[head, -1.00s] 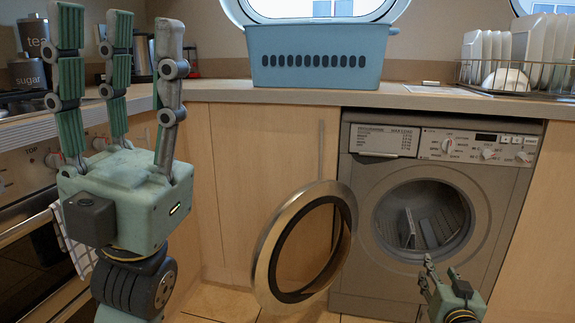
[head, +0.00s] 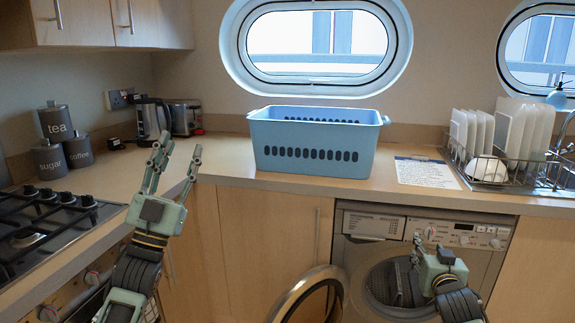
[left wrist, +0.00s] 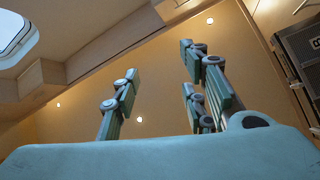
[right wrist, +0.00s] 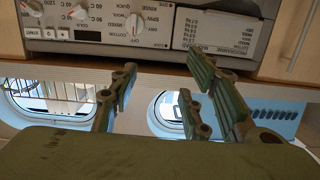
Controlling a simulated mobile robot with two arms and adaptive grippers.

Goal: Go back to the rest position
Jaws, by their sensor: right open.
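My left gripper (head: 176,152) points upward at the left of the head view, in front of the corner of the worktop. Its fingers are spread and empty. In the left wrist view the fingers (left wrist: 160,85) stand apart against the ceiling with nothing between them. My right gripper (head: 424,243) is in front of the washing machine (head: 360,223) and covers part of its door opening. In the right wrist view its fingers (right wrist: 160,88) are apart and empty, with the machine's control panel upside down behind them.
The round washing machine door (head: 292,297) hangs open between my arms. A blue basket (head: 262,140) stands on the worktop (head: 225,170). A dish rack (head: 500,182) with plates is at the right. A hob (head: 40,225), canisters (head: 50,160) and a kettle (head: 150,118) are at the left.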

